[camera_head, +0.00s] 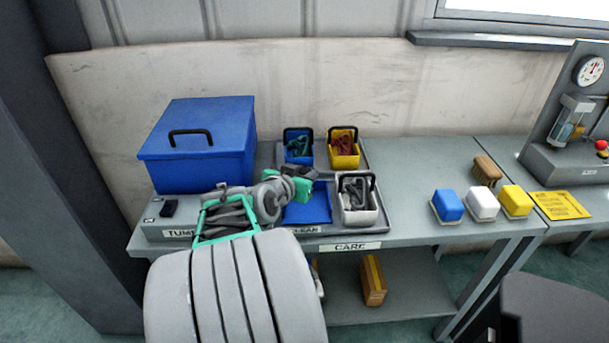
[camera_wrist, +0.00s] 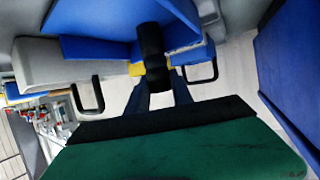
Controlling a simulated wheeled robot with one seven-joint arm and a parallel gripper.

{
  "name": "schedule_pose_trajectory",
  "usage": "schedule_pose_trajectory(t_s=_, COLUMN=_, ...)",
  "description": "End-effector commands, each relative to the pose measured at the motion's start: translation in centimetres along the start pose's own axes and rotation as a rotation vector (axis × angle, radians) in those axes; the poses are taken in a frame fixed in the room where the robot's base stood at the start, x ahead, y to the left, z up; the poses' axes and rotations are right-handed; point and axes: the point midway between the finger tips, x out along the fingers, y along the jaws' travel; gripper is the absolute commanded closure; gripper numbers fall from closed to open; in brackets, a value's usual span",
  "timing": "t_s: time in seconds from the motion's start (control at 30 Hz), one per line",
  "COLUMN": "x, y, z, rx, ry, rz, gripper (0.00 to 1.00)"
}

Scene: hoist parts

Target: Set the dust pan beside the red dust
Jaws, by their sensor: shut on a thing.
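The blue dust pan (camera_head: 308,207) is at the tray between my gripper and the grey bin. Whether it touches the tray is unclear. In the wrist view, its blue pan (camera_wrist: 115,18) fills the top and its black handle (camera_wrist: 152,45) runs down between my fingers. My gripper (camera_head: 298,173) is shut on this handle; the fingers also show in the wrist view (camera_wrist: 155,82). Dark red stuff (camera_head: 343,144) lies in a yellow bin (camera_head: 345,161) behind the pan, to its right. I cannot tell whether this is the red dust.
A blue bin (camera_head: 299,158) with green stuff and a grey bin (camera_head: 358,215) with dark stuff share the tray. A lidded blue box (camera_head: 200,150) stands left. Blue, white and yellow blocks (camera_head: 482,204) and a brown brush (camera_head: 487,170) stand right; the bench (camera_head: 408,205) between is clear.

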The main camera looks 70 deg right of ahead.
Motion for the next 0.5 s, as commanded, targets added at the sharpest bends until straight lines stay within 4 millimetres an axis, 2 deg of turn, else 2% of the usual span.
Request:
schedule_pose_trajectory(t_s=0.33, x=0.14, y=-0.15, z=0.38, rx=0.001, ry=0.003, rz=-0.003, gripper=1.00)
schedule_pose_trajectory(t_s=0.37, x=0.08, y=-0.15, z=0.26, rx=0.000, ry=0.002, rz=-0.003, gripper=0.70)
schedule_pose_trajectory(t_s=0.5, x=0.05, y=-0.16, z=0.22, rx=0.000, ry=0.002, rz=-0.003, gripper=0.59)
